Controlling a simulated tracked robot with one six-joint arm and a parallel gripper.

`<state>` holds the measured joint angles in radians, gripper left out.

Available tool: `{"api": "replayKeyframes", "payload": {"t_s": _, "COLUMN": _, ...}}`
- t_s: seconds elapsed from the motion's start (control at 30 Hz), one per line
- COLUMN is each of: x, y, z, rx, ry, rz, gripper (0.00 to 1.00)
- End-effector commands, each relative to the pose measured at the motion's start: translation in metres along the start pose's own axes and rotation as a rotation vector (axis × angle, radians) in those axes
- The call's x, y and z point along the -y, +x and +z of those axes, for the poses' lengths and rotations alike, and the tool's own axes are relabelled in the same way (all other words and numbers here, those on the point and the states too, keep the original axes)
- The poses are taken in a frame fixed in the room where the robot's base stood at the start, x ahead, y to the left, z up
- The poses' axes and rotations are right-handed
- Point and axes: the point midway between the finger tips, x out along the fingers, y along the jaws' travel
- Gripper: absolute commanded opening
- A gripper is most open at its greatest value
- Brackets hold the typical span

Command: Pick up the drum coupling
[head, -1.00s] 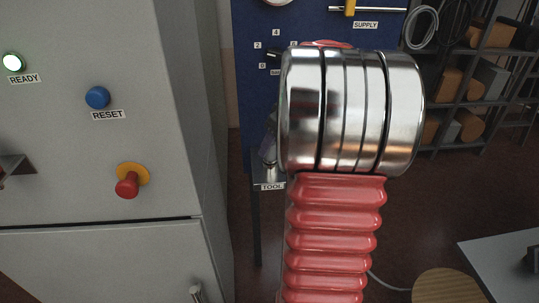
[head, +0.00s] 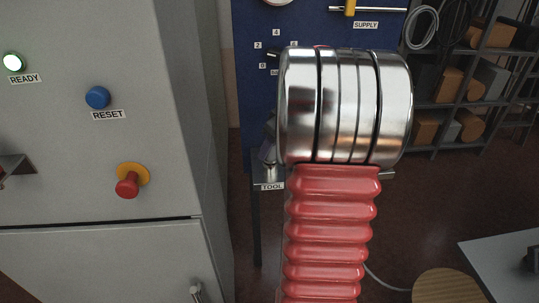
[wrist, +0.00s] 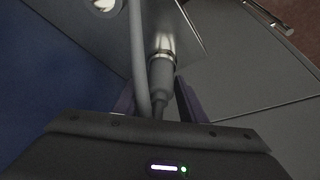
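What looks like the drum coupling (wrist: 161,75) is a grey cylinder with a shiny metal collar and a narrower dark neck. In the wrist view it stands out beyond my gripper (wrist: 156,101), over a grey plate. My gripper's two dark purple fingers are apart, one on each side of the neck, and I see no clear contact. A grey hose runs close along the coupling's left side. In the head view my arm's big metal joint and red bellows hide most of the gripper area. Only a small grey-purple shape shows above the TOOL shelf (head: 270,186); I cannot tell its parts.
A grey cabinet (head: 90,255) with a blue RESET button (head: 97,97) and a red knob (head: 127,187) stands close at left. A blue panel (head: 255,20) is behind the shelf. Shelving with boxes (head: 480,80) stands at right. A round stool (head: 446,287) is at lower right.

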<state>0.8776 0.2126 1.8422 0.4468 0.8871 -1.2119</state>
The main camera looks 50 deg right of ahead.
Motion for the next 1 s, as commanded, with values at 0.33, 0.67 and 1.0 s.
{"api": "replayKeyframes", "payload": {"t_s": 0.33, "x": 0.0, "y": 0.0, "z": 0.0, "rx": 0.0, "ry": 0.0, "rz": 0.0, "gripper": 0.12}}
{"api": "replayKeyframes", "payload": {"t_s": 0.67, "x": 0.0, "y": 0.0, "z": -0.001, "rx": -0.001, "ry": -0.001, "rz": 0.001, "gripper": 0.03}}
{"api": "replayKeyframes", "payload": {"t_s": 1.0, "x": 0.0, "y": -0.024, "z": -0.012, "rx": -0.003, "ry": -0.002, "rz": 0.003, "gripper": 0.03}}
